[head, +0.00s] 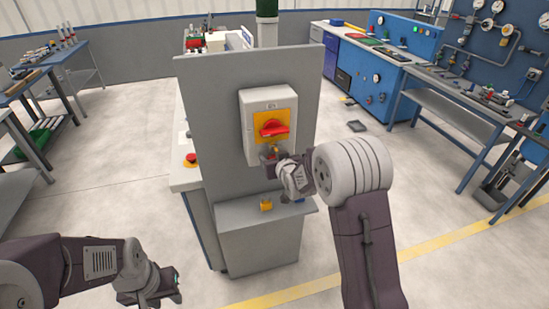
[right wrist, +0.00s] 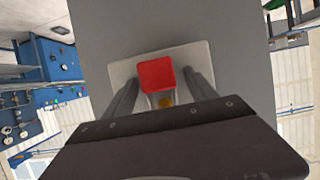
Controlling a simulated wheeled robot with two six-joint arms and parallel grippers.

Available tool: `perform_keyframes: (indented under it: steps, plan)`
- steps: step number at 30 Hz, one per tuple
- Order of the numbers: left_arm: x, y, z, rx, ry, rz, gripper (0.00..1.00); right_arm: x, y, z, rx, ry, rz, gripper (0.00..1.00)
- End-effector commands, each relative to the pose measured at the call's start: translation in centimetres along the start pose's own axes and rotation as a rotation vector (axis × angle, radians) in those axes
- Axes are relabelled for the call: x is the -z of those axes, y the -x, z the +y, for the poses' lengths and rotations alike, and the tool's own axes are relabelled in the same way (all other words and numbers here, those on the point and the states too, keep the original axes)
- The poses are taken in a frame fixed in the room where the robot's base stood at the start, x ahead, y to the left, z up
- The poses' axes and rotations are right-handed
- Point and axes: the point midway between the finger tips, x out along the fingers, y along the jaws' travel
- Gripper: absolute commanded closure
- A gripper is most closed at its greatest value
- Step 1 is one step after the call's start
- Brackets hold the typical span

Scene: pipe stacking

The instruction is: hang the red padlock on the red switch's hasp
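The red switch (head: 272,129) sits on a yellow plate on a pale box fixed to the grey panel. Just below it, my right gripper (head: 270,159) is at the hasp area. In the right wrist view, the red padlock's body (right wrist: 156,74) is between the two fingers (right wrist: 157,90), with pale gaps showing beside it, so the fingers look open around it. The hasp and shackle are mostly hidden; I cannot tell whether the shackle is through the hasp. My left gripper (head: 160,290) is low at the left, away from the panel; its fingers are unclear.
A yellow padlock (head: 266,206) is at the ledge (head: 238,217) below the switch, with a small blue item (head: 291,198) partly hidden by my right gripper. A red button (head: 191,158) is left of the panel.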

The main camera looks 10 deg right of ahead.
Motion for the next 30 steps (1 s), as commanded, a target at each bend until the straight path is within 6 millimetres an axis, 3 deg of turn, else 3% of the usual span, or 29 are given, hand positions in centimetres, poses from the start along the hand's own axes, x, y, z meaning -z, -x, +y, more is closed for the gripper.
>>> perform_keyframes:
  steps: [14,24,30]
  plan:
    - [0.0,-0.3,0.0,0.000,0.000,0.000,0.64,-0.1,0.7,0.0,0.000,0.000,-0.002,0.33]
    - [-0.2,-1.6,0.0,0.000,0.000,0.000,0.64,-0.1,7.0,0.0,-0.001,-0.001,0.003,0.33]
    - [-0.2,-1.8,0.0,0.000,0.000,0.000,0.64,-0.1,9.0,0.0,-0.001,-0.001,0.000,0.33]
